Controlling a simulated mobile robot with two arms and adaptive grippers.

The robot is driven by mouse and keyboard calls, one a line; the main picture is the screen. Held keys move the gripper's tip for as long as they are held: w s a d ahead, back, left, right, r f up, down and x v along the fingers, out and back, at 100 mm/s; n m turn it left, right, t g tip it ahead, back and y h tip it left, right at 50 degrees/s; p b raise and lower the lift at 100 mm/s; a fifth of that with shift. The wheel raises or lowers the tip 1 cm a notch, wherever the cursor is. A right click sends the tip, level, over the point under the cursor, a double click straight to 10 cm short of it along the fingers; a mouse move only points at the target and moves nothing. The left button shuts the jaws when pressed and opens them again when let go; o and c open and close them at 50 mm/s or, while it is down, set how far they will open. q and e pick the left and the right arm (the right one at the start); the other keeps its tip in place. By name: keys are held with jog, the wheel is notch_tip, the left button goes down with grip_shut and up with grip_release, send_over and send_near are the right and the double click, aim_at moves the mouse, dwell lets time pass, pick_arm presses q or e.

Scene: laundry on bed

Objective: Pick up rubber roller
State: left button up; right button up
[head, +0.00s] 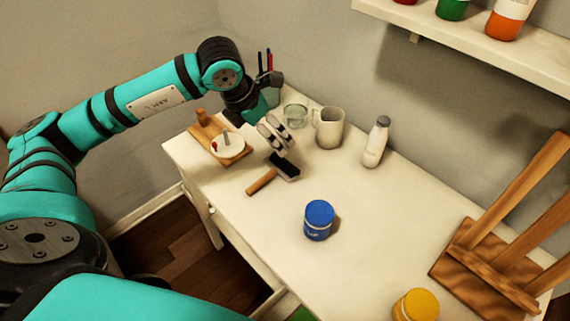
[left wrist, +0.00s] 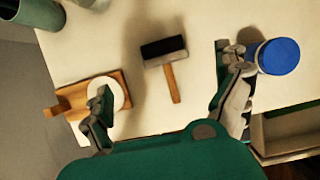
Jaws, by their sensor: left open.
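The rubber roller (head: 284,167) lies on the white table, with a black roller head and a wooden handle pointing to the lower left in the head view. In the left wrist view the roller (left wrist: 164,48) lies between the lines of my two fingers, its handle pointing down. My left gripper (head: 277,135) is open and hangs just above and behind the roller head in the head view. Its spread fingers also show in the left wrist view (left wrist: 168,93), with nothing between them gripped. My right gripper is not in view.
A wooden board with a white disc (head: 229,145) lies left of the roller. A glass (head: 295,115), mug (head: 328,128) and white bottle (head: 376,143) stand behind. A blue jar (head: 318,220), yellow jar (head: 416,305) and wooden easel (head: 490,265) are forward and right.

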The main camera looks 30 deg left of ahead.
pick_arm(q)
send_near(283, 163)
jog(key=shift+w, duration=0.35)
jog(key=x, duration=0.4)
jog(key=shift+d+r+p, duration=0.1)
jog(key=shift+p, duration=0.3)
jog(key=shift+w+f, duration=0.15)
jog(key=shift+f, duration=0.25)
jog(key=x, duration=0.4)
jog(key=shift+s+f+p, duration=0.25)
jog(key=shift+f+p, duration=0.1)
jog(key=shift+p, duration=0.05)
jog(key=shift+w+f, duration=0.1)
jog(key=shift+f, duration=0.15)
jog(key=c, duration=1)
jog(key=shift+c, duration=0.3)
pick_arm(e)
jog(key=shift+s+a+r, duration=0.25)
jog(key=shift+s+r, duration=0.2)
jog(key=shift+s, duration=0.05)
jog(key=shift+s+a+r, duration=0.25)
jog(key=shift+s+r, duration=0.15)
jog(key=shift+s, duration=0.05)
pick_arm(q)
jog(key=shift+r, duration=0.1)
